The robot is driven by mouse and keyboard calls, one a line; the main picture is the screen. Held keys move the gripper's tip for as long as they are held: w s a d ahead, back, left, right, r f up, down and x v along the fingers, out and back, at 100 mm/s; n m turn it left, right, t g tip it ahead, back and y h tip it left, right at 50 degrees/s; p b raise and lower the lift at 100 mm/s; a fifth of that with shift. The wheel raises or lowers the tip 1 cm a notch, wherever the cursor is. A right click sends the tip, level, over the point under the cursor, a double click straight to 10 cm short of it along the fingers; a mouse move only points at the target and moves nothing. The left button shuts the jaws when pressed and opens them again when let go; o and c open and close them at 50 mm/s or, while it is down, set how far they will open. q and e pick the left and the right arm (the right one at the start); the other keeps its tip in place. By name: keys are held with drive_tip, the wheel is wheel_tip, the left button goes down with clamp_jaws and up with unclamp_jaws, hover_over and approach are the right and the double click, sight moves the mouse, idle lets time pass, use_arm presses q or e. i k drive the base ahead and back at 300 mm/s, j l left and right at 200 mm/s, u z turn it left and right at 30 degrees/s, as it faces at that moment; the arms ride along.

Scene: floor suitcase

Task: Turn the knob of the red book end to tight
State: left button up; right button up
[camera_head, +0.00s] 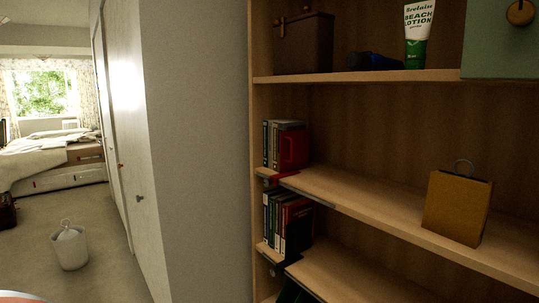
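The red book end (294,150) stands upright on the middle shelf (390,204) of the wooden bookcase, against the right side of a row of books (270,144). Its red foot reaches the shelf's front edge. A small dark part (268,183) shows below that edge near the foot. It is too small and dark to tell whether it is the knob or how it is turned. Neither of my grippers is in view.
A lower shelf holds more books (274,222) beside a dark book end. A tan bag-like object (457,207) stands at the middle shelf's right. The top shelf holds a brown box (303,45) and a lotion tube (418,34). A white bucket (70,248) stands on the floor left.

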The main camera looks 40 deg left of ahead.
sight(268, 183)
drive_tip(key=j+u, duration=0.1)
drive_tip(key=u, duration=0.85)
